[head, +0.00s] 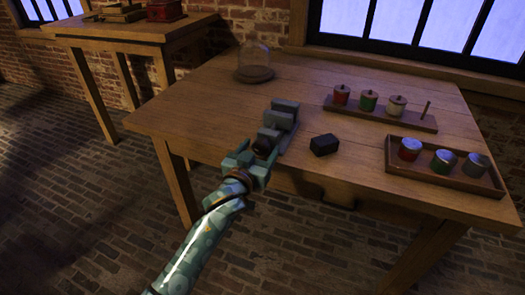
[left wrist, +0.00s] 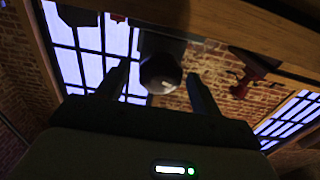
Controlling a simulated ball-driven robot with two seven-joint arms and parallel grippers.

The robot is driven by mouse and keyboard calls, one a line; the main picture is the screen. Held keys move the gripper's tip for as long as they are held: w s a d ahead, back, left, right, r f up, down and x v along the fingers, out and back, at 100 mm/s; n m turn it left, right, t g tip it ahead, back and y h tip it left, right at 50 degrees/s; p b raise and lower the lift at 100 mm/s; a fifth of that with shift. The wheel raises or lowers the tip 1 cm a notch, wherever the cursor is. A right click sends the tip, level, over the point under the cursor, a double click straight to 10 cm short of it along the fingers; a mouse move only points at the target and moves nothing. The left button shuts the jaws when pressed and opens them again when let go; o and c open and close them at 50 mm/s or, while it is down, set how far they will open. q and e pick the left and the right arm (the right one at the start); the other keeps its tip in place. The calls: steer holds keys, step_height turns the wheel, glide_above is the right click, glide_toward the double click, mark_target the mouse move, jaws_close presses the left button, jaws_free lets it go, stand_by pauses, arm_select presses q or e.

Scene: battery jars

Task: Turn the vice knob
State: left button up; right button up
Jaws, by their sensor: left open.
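A grey vice (head: 283,117) sits at the front edge of the wooden table, and its dark round knob (head: 263,146) faces my arm. My left gripper (head: 252,159) is open in front of the vice, right at the knob. In the left wrist view the round knob (left wrist: 160,74) shows between the two spread fingers of the left gripper (left wrist: 157,82), with a gap on each side. I cannot tell how deep the knob sits between the fingers. My right gripper is not in view.
A black block (head: 324,145) lies right of the vice. A rack (head: 425,125) with several jars and a tray (head: 455,184) with more jars stand at the right. A glass dome (head: 255,62) stands at the back. The table's left part is clear.

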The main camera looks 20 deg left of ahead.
arm_select(q)
steer(key=shift+w, duration=0.65)
steer(key=shift+r, duration=0.1)
